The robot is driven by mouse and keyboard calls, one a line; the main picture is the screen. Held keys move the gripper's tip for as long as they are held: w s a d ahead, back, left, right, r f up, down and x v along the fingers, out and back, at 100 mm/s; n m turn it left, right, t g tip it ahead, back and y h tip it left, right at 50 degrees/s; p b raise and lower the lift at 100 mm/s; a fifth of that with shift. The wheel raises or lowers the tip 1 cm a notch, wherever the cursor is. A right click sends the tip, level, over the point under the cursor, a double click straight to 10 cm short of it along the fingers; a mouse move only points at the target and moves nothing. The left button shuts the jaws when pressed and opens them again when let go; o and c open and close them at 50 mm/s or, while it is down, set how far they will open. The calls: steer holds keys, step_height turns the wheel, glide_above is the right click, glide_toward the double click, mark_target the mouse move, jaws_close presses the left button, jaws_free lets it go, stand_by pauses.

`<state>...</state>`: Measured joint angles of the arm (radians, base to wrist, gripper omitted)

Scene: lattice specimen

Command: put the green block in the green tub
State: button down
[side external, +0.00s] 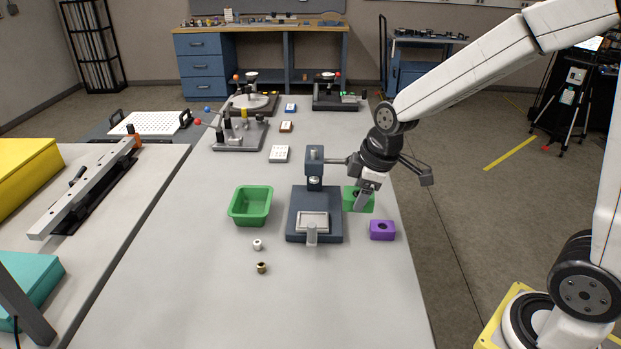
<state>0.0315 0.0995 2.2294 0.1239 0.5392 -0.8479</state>
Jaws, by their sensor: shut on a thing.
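The green block (351,198) is at the right side of the table, just right of the dark press-like fixture. My gripper (362,200) is shut on the green block from above, and its fingers hide part of the block. I cannot tell whether the block touches the table or is slightly raised. The green tub (250,222) is open at the top and stands on the table left of the fixture. Its visible inside is empty.
The dark fixture (300,238) stands between block and tub. A purple block (382,230) with a hole lies near the right edge. The front table is clear.

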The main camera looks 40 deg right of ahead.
steer(key=w+a+f+m+h, duration=0.15)
steer(key=w+m, duration=0.25)
steer(key=w, duration=0.4)
steer(key=w+a+m, duration=0.2)
steer(key=w+m, duration=0.1)
steer(key=w, duration=0.6)
steer(key=w+a+f+m+g+h, duration=0.1)
steer(key=w+a+f+m, duration=0.3)
steer(key=w+f+m, duration=0.4)
steer(key=shift+w+m+g+h, duration=0.4)
steer(key=shift+w+m, duration=0.7)
steer(key=shift+w, duration=0.3)
steer(key=shift+a, duration=0.1)
steer(key=shift+f, duration=0.2)
steer(key=shift+f, duration=0.75)
jaws_free()
